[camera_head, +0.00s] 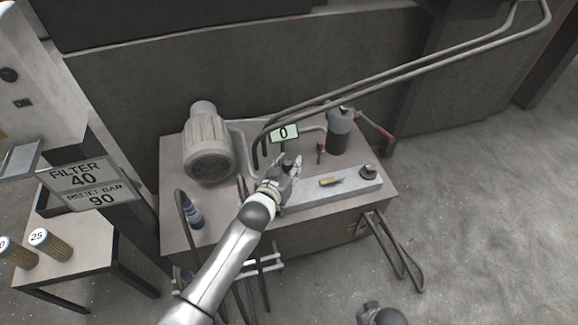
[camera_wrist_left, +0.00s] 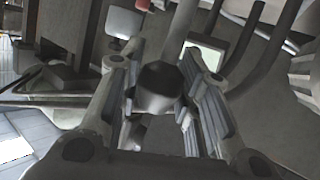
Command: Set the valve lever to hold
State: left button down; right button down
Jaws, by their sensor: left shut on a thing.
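My left gripper (camera_head: 290,168) reaches over the hydraulic bench (camera_head: 290,231) from the front. Its fingers, seen from close up in the left wrist view (camera_wrist_left: 158,100), are shut on the dark end of a grey rod (camera_wrist_left: 160,88), which I take to be the valve lever. In the head view the gripper hides most of this lever, and its setting cannot be read. A gauge display (camera_head: 284,133) reading 0 stands just behind the gripper.
A ribbed grey motor (camera_head: 207,145) stands left of the gripper. A dark cylinder (camera_head: 340,130) and a red-ended handle (camera_head: 377,128) are to the right. Bent pipes (camera_head: 390,75) run above. A sign (camera_head: 90,182) reads FILTER 40, RELIEF BAR 90. Open floor lies to the right.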

pick_arm(q)
jog(key=shift+w+a, duration=0.1)
jog(key=shift+a, duration=0.05)
dwell(0.4)
jog(key=c, duration=1)
grip_release()
jog(key=shift+f, duration=0.1)
jog(key=shift+c, duration=0.2)
jog(key=v, duration=1.2)
